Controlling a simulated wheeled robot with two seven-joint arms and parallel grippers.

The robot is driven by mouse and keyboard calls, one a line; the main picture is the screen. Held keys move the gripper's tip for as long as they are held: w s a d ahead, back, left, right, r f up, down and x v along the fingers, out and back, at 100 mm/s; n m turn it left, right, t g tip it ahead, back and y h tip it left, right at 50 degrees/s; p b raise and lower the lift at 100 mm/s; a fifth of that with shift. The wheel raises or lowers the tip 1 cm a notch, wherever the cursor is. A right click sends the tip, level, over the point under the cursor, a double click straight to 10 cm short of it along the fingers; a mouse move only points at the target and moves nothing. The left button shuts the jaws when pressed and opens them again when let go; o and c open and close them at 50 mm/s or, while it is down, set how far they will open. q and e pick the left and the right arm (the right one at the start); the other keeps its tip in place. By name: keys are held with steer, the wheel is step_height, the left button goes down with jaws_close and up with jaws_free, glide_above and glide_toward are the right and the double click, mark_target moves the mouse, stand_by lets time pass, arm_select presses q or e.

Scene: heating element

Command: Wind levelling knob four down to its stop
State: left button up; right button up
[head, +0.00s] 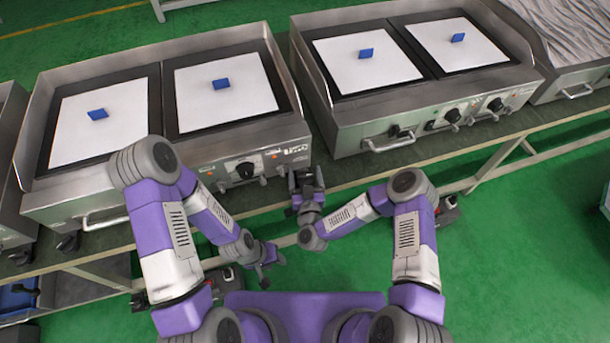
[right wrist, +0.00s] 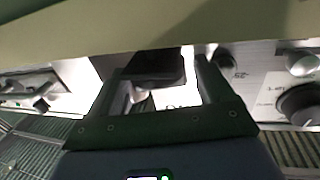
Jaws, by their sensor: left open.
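My right gripper (head: 306,187) is at the front right corner of the left griddle unit (head: 100,203), beside the bench edge. In the right wrist view its two fingers (right wrist: 160,88) are spread on either side of a dark block-like knob (right wrist: 155,68), which seems to be a levelling knob under the unit. A light gap shows between the knob and the right-hand finger; contact on the other side is unclear. No number is readable on it. My left gripper (head: 268,262) is open and empty, low in front of the bench. Other dark levelling knobs (head: 68,243) show under the unit's left front.
A second griddle unit (head: 345,139) stands to the right on the same bench (head: 425,150). White plates with blue pieces lie on both units. A black control dial (head: 245,170) and a drawer handle (head: 103,221) stick out at the left unit's front. Green floor is free in front.

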steer(key=c, duration=0.9)
steer(key=shift+r+n+y, duration=0.1)
steer(key=shift+n+y, duration=0.6)
steer(key=shift+y, duration=0.4)
steer(key=shift+n+g+y, duration=0.4)
steer(key=shift+n+y, duration=0.1)
steer(key=shift+y, duration=0.3)
steer(key=o, duration=1)
steer(key=shift+c, duration=0.2)
steer(key=shift+s, duration=0.15)
steer(key=p+v, duration=0.2)
steer(key=v, duration=0.5)
steer(key=shift+s, duration=0.15)
